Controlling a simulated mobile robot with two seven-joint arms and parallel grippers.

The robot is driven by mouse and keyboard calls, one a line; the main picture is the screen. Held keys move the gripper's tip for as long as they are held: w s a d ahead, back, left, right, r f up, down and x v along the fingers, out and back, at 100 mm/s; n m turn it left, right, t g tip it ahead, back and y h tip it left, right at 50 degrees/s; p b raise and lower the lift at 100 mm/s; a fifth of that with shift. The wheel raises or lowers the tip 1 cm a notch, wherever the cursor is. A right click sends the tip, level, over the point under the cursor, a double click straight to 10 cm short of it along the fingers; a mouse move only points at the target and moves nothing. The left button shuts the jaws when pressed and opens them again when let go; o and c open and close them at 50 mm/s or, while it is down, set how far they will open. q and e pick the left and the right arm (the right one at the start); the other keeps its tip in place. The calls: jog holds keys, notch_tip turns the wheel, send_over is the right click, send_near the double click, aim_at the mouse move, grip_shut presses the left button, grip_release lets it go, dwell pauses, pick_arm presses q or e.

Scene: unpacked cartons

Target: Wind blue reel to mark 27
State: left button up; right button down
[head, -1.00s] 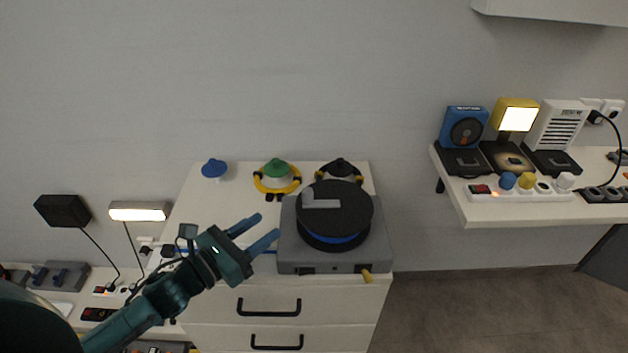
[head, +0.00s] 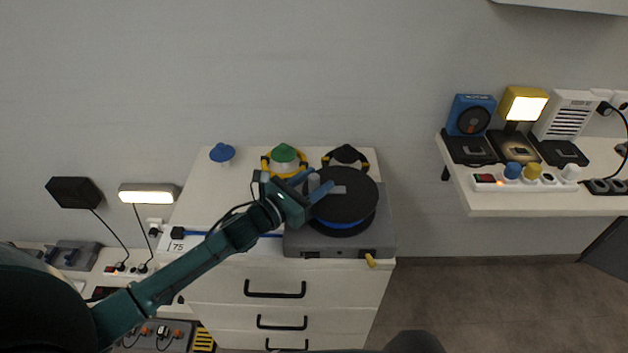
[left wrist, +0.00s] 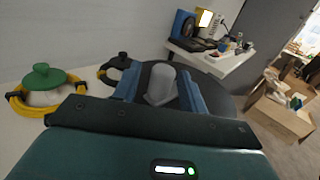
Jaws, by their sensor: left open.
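The blue reel is a black disc (head: 350,203) with a blue cable band under its rim, on a grey base (head: 300,244) on the drawer cabinet. A light grey crank knob (head: 314,182) stands upright on the disc's left part. My left gripper (head: 318,180) is open, its blue fingers on either side of the knob. The left wrist view shows the knob (left wrist: 160,84) between the fingers, with no clear contact. The blue cable (head: 205,234) runs left from the base to a black plug, near a small label (head: 176,247) seeming to read 175. My right gripper is not in view.
A green-topped reel with yellow cable (head: 284,158), a black-topped reel (head: 345,157) and a blue-topped piece (head: 222,154) stand behind. A yellow peg (head: 370,260) sticks out of the base's front. A shelf (head: 520,204) with devices is at right.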

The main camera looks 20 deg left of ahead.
pick_arm(q)
grip_shut()
dwell(0.5)
